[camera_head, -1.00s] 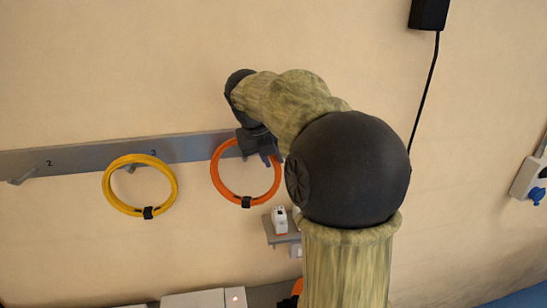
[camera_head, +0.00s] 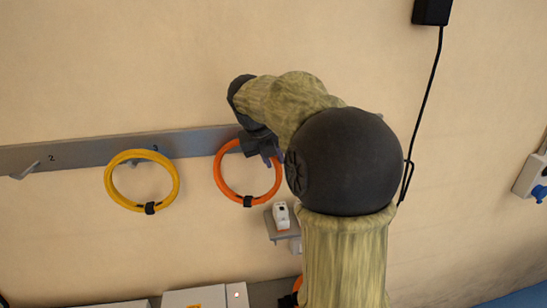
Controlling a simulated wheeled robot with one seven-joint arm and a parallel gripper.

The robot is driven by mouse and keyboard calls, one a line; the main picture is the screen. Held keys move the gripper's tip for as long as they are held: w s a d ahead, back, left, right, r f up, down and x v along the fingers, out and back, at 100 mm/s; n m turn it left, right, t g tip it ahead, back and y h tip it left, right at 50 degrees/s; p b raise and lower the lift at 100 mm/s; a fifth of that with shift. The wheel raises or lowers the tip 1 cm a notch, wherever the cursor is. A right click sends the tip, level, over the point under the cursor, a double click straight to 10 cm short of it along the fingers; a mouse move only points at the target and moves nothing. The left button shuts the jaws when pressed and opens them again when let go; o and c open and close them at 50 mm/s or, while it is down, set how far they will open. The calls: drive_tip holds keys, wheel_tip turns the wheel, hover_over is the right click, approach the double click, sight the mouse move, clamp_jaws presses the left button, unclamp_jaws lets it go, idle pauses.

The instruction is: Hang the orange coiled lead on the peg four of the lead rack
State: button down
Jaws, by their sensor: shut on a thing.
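The orange coiled lead (camera_head: 221,183) is a ring with a black tie at its bottom, hanging upright in front of the lead rack (camera_head: 90,152). My gripper (camera_head: 264,150) is shut on the top right of the orange lead. The rack is a grey rail on the wall with pegs. Labels 2 and 3 show to the left. Peg four and its label do not show; my gripper and arm cover that part of the rail. I cannot tell whether the orange lead is around a peg.
A yellow coiled lead (camera_head: 178,184) hangs at peg 3, left of the orange one. Peg 2 (camera_head: 26,171) is bare. A small shelf with a white device (camera_head: 281,215) is below right of the orange lead. A black cable (camera_head: 424,105) hangs at right.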

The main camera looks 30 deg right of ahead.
drive_tip(key=shift+f, duration=0.1)
drive_tip(key=c, duration=1.2)
unclamp_jaws()
drive_tip(key=b+v, duration=0.2)
drive_tip(key=v, duration=1.5)
drive_tip(key=shift+r, duration=0.2)
